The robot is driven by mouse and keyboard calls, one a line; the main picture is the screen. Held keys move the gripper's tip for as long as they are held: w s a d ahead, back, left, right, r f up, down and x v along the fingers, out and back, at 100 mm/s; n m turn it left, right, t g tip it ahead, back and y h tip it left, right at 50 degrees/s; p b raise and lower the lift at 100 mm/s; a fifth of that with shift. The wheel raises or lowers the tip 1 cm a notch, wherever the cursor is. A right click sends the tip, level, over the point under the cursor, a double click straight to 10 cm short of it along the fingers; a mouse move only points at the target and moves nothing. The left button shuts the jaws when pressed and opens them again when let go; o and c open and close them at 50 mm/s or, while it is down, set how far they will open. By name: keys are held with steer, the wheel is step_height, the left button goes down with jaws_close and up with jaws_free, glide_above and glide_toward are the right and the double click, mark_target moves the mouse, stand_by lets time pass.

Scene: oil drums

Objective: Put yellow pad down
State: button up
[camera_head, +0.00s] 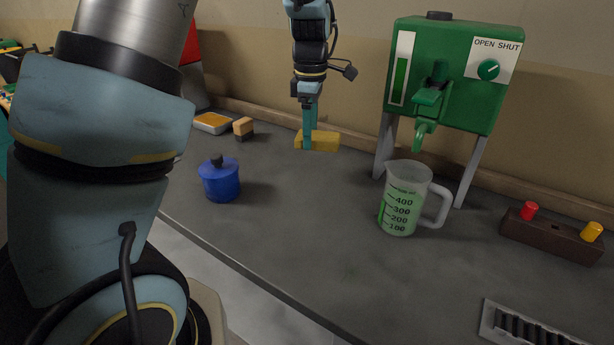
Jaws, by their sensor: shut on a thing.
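The yellow pad (326,141) is a flat yellow block at the back of the grey worktop, left of the green dispenser. My gripper (307,138) points straight down from above and is shut on the pad near its left part. The fingers hide part of the pad. The pad is at or very close to the worktop; I cannot tell whether its underside touches.
A blue lidded pot (221,182) stands front left of the pad. A green dispenser (450,75) on legs and a measuring jug (405,200) with green liquid stand to the right. A tan block (243,128) and an orange-topped tray (212,123) lie left. The worktop's middle is clear.

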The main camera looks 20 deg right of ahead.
steer(key=p, duration=0.1)
glide_above(310, 178)
step_height(310, 178, down, 5)
steer(key=shift+a+f, duration=0.1)
steer(key=shift+f, duration=0.1)
steer(key=shift+f+p, duration=0.35)
steer(key=shift+f, duration=1.75)
steer(key=shift+f, duration=0.15)
steer(key=o, duration=1.4)
